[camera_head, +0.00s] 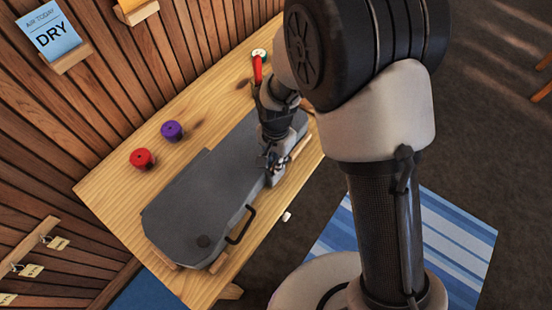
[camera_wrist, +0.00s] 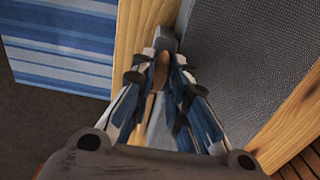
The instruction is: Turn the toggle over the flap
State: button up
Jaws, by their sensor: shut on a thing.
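A long grey case (camera_head: 205,190) lies on the wooden bench, with a dark handle (camera_head: 241,224) on its near side. My gripper (camera_head: 273,163) is at the case's near edge, farther along from the handle. In the wrist view my gripper (camera_wrist: 162,75) is closed around a narrow tan piece, apparently the toggle (camera_wrist: 161,70). A small grey block (camera_wrist: 165,39), possibly part of the flap, shows just past the fingertips beside the case's fabric side (camera_wrist: 255,50). The fingers hide most of the toggle, so its angle over the flap cannot be told.
A red round item (camera_head: 141,159) and a purple one (camera_head: 172,131) stand on the bench (camera_head: 110,190) behind the case. A red-handled item (camera_head: 257,68) lies at the far end. A blue striped rug (camera_head: 455,235) is on the floor.

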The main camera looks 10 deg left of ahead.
grip_shut()
jog(key=shift+n, duration=0.4)
jog(key=n, duration=0.3)
jog(key=shift+n+p, duration=0.3)
jog(key=shift+n, duration=0.1)
jog(key=n, duration=0.4)
jog(key=shift+n, duration=0.3)
jog(key=n, duration=0.4)
jog(key=shift+p, duration=0.4)
jog(key=shift+n, duration=2.5)
